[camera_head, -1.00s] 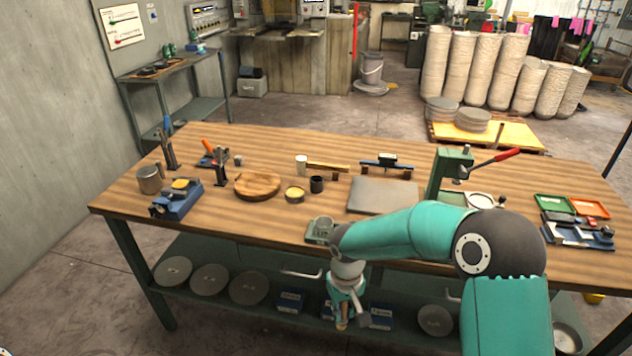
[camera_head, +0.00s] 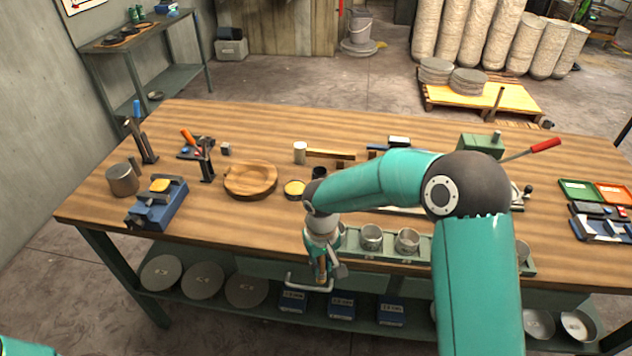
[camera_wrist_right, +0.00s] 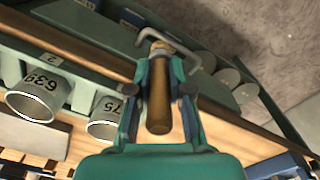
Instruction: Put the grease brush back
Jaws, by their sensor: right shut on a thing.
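The grease brush (camera_wrist_right: 158,95) shows in the right wrist view as a brown wooden handle with a light metal collar. My right gripper (camera_wrist_right: 162,68) is shut on it, one finger on each side. In the head view my right gripper (camera_head: 325,262) hangs down at the table's front edge, and the brush (camera_head: 322,271) is a small brown strip between its fingers. The bristles cannot be made out. A small tin with yellow content (camera_head: 294,189) stands behind, beside the wooden bowl (camera_head: 250,179). My left gripper is out of view.
A green rack with metal cups (camera_head: 372,238) runs along the front edge, right of the gripper. A drawer handle (camera_head: 309,286) is just below the gripper. My right arm hides part of the table (camera_head: 250,225). A blue tool (camera_head: 157,204) stands left.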

